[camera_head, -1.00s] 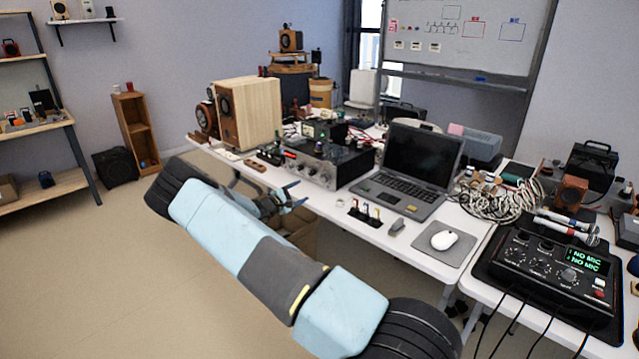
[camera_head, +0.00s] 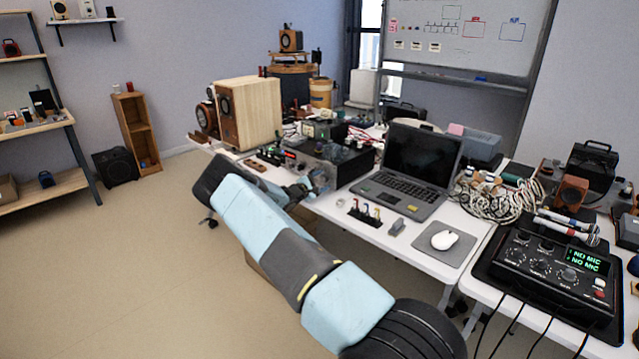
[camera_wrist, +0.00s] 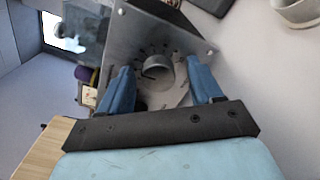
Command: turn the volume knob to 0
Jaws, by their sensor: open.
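My gripper (camera_wrist: 160,76) is open, with one blue finger on each side of the knob and gaps between. I cannot tell how far the fingertips are from the panel. In the head view my gripper (camera_head: 303,190) is at the amplifier's front. The knob's exact setting is too small to read.
A laptop (camera_head: 408,175) stands right of the amplifier. A wooden speaker (camera_head: 252,110) stands to the left. Several small plugs (camera_head: 366,212) and a mouse (camera_head: 444,240) lie near the front edge. A mixer (camera_head: 550,268) is at the right. The floor at left is clear.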

